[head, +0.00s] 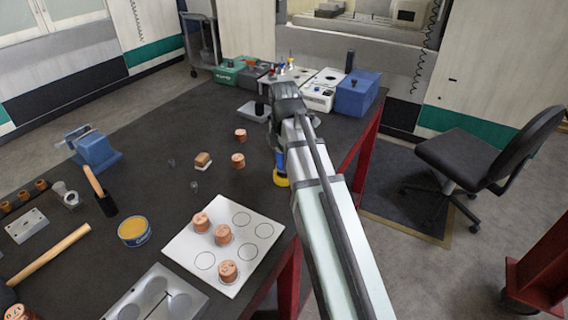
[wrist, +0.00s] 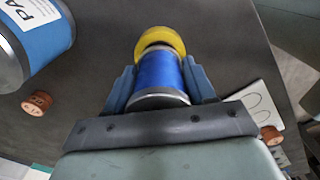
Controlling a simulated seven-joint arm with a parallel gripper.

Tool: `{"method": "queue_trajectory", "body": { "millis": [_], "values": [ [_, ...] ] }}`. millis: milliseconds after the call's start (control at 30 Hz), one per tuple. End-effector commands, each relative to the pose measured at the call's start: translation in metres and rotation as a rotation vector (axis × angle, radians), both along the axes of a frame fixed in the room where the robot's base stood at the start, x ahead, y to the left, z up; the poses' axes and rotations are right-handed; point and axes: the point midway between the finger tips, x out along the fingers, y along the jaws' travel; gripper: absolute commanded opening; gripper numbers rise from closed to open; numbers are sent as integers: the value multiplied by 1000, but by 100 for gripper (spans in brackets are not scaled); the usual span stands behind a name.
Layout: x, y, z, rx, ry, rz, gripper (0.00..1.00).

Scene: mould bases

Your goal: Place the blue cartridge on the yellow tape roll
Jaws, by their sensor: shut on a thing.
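The blue cartridge (wrist: 158,74) is between the two fingers of my gripper (wrist: 161,82), which is shut on it. In the head view the cartridge (head: 281,159) is upright below my arm's end and partly hidden by it. The yellow tape roll (head: 281,178) shows directly under the cartridge's lower end. In the wrist view the yellow roll (wrist: 162,38) shows at the cartridge's far end, lined up with it. I cannot tell whether the two touch. My arm hides part of the roll in the head view.
A white panel (head: 262,218) with circles and several copper pieces lies nearby. Two copper pieces (head: 238,160) (head: 240,135) stand left of the cartridge. A large blue labelled cylinder (wrist: 38,40) is cut off in the wrist view. A blue box (head: 357,93) stands at the back.

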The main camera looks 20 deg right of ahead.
Motion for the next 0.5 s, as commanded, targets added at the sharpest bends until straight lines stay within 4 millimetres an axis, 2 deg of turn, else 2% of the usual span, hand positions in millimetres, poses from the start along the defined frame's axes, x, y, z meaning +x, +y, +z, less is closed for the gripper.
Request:
{"method": "queue_trajectory", "body": {
  "millis": [167,500],
  "values": [
    [-1,0,-17,0,0,0,19],
    [0,0,-19,0,0,0,19]
  ]
}}
